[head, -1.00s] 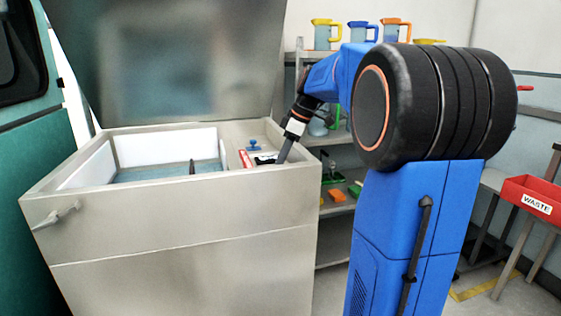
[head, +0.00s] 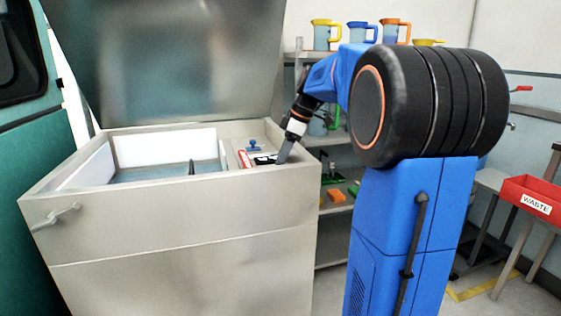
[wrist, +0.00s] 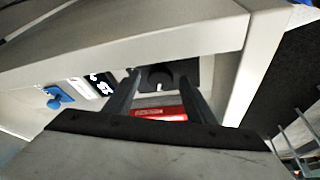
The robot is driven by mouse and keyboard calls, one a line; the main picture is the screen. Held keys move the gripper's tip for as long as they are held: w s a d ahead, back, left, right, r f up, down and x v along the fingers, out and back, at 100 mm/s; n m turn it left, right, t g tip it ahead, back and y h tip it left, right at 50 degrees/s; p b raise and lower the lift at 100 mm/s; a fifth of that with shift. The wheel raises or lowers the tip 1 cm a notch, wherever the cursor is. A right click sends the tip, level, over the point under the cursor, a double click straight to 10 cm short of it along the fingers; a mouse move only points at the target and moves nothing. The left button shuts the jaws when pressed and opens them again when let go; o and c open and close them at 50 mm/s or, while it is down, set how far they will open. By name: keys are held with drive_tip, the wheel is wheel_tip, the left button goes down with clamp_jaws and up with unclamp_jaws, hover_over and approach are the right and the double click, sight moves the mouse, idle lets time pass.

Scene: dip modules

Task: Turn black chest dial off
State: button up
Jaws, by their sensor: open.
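The chest (head: 180,245) is a pale metal box with its lid (head: 190,60) raised. In the wrist view a round black dial (wrist: 160,74) sits on a dark plate, framed between the tips of my two fingers. I cannot tell whether the fingers touch it. My gripper (wrist: 160,82) is open, with one finger on each side of the dial. In the head view my gripper (head: 282,158) reaches down at the chest's right end, over the control area, and the dial cannot be made out there.
Beside the dial are a black-and-white panel (wrist: 103,84), a blue knob (wrist: 57,97) and a red part (wrist: 160,113). The chest's raised rim (wrist: 150,40) runs close by. A basin (head: 165,172) fills the chest's left side. Shelves (head: 335,210) stand behind my arm.

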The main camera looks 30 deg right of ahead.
drive_tip(key=v, duration=1.7)
drive_tip(key=shift+d+r, duration=0.15)
drive_tip(key=shift+d, duration=0.05)
